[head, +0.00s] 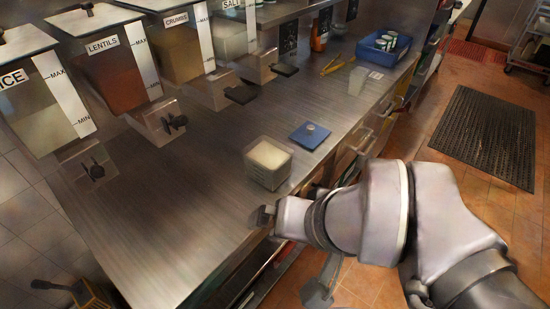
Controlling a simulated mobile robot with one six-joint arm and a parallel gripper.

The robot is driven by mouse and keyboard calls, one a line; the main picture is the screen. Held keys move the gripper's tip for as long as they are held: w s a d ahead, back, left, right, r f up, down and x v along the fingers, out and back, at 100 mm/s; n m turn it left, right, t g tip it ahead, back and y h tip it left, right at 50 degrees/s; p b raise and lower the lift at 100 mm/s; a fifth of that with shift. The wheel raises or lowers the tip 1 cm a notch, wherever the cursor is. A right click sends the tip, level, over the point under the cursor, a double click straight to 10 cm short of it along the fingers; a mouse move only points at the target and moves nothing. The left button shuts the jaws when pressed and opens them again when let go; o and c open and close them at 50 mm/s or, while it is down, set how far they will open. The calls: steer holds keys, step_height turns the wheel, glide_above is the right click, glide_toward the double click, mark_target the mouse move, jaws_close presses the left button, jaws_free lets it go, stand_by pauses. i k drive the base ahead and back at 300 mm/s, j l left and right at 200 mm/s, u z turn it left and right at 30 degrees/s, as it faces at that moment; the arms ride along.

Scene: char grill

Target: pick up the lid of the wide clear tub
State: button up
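A squat clear tub (268,164) with pale contents stands open on the steel counter near its front edge. A flat blue square lid (310,135) with a small pale round knob lies on the counter just behind and right of the tub, apart from it. My gripper (264,216) is at the counter's front edge, below the tub in the picture and away from the lid. Its fingers are small and mostly hidden by the wrist, so I cannot tell whether they are open. Nothing shows held in it.
Labelled dispensers, including lentils (115,70) and crumbs (182,42), line the back left, with spouts over the counter (165,215). A white cylinder (357,81), yellow tongs (334,66), an orange bottle (319,32) and a blue bin (384,49) stand farther back. The left counter is clear.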

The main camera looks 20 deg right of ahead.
mark_target(309, 135)
steer(key=i+l, duration=0.95)
steer(key=i, duration=0.2)
